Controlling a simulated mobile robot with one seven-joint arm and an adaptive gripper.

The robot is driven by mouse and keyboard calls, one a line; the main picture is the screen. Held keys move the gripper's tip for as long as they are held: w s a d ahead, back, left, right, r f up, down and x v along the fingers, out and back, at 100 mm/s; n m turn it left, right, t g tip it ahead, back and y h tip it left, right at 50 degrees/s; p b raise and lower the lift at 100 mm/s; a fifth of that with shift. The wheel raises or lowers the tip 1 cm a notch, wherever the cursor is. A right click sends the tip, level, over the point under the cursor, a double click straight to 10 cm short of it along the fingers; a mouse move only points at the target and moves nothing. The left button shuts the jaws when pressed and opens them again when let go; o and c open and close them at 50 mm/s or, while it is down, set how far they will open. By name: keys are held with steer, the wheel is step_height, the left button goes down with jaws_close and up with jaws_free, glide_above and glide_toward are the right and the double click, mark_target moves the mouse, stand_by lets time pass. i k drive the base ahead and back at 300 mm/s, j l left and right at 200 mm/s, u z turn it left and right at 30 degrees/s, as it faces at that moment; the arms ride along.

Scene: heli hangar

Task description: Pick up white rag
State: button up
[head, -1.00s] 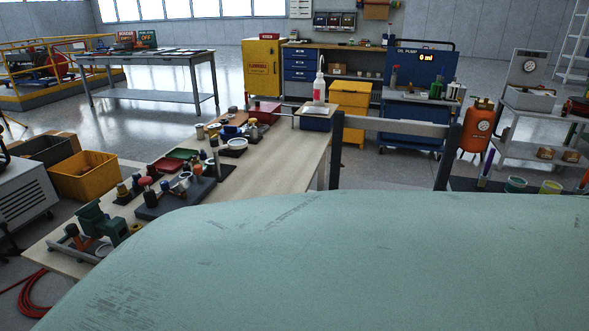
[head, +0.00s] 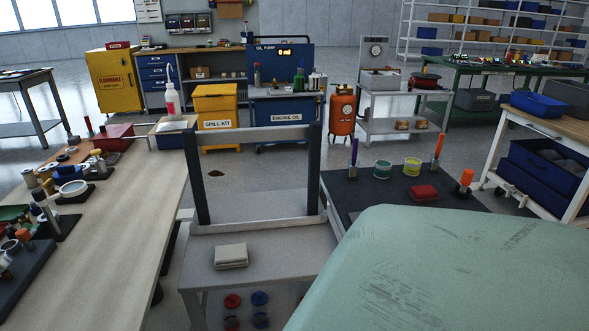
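A folded whitish rag (head: 231,256) lies flat on the grey top of a small metal stand (head: 285,258) in the lower middle of the head view. Two dark uprights with a grey crossbar rise at the back of this stand. Nothing touches the rag from above and all of its top shows. My gripper is not in view.
A wooden bench (head: 130,215) crowded with small parts stands left of the stand. A dark-topped table (head: 375,200) on the right holds a folded red cloth (head: 424,192), tins and upright tools. A pale green part of mine covers the lower right.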

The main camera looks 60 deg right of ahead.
mark_target(231, 256)
steer(key=z, duration=1.3)
steer(key=l+z, duration=0.1)
steer(key=l, duration=0.4)
steer(key=i+l+z, duration=0.15)
steer(key=l, duration=0.35)
steer(key=l+z, duration=0.1)
steer(key=l, duration=0.4)
steer(key=i, duration=0.05)
